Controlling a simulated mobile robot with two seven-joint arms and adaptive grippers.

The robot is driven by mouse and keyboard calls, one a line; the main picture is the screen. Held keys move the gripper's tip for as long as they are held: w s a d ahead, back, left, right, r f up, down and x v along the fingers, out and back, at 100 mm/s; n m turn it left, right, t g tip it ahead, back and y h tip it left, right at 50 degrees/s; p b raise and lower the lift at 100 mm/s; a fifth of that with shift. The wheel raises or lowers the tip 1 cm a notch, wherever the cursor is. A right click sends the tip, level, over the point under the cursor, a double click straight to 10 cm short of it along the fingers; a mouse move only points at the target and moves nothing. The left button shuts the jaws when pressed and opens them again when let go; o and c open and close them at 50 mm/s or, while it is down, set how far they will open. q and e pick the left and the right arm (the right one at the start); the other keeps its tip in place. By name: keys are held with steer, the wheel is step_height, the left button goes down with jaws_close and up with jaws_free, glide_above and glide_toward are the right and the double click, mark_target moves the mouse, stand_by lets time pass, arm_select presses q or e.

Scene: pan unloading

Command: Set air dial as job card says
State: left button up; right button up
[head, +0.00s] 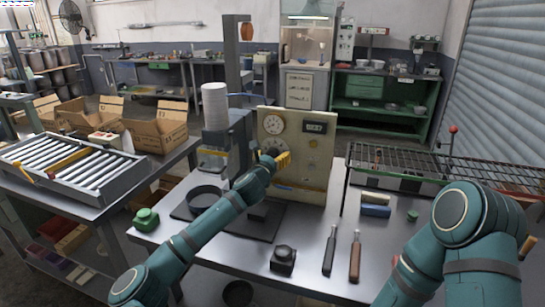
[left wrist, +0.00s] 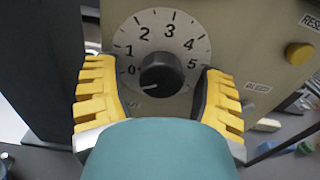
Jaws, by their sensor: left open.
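The air dial is a black round knob (left wrist: 162,74) on a pale plate numbered 0 to 5, in the left wrist view. Its white mark points to the lower left, a little below the 0. My left gripper (left wrist: 160,68) is open, with one yellow finger on each side of the knob; I cannot tell whether they touch it. In the head view the left gripper (head: 277,160) is at the front of the cream panel (head: 318,165) and hides the knob. A white card (head: 299,90) with lines of writing hangs above the panel, too small to read.
The panel also has a round gauge (head: 273,124), a small display (head: 315,127) and a yellow button (left wrist: 299,52). On the bench are a green object (head: 146,219), a black pan (head: 205,198), a black block (head: 283,260) and two handled tools (head: 355,258). A wire rack (head: 450,170) stands right.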

arm_select(q)
steer(key=c, duration=1.2)
steer(key=shift+m, duration=0.3)
steer(key=m+b, duration=0.1)
steer(key=m, duration=0.1)
steer(key=shift+a+m, duration=0.15)
steer(key=shift+m, duration=0.25)
steer(key=m+b, duration=0.1)
steer(key=m, duration=0.2)
steer(key=shift+r+m, duration=0.1)
steer(key=shift+m, duration=0.3)
steer(key=m+b, duration=0.2)
steer(key=m, duration=0.4)
steer(key=shift+a+r, duration=0.1)
steer(key=m+b, duration=0.1)
steer(key=m, duration=0.3)
steer(key=shift+r+m, duration=0.15)
steer(key=shift+m, duration=0.25)
steer(key=m, duration=0.5)
steer(key=shift+r+m, duration=0.15)
steer(key=shift+m, duration=0.15)
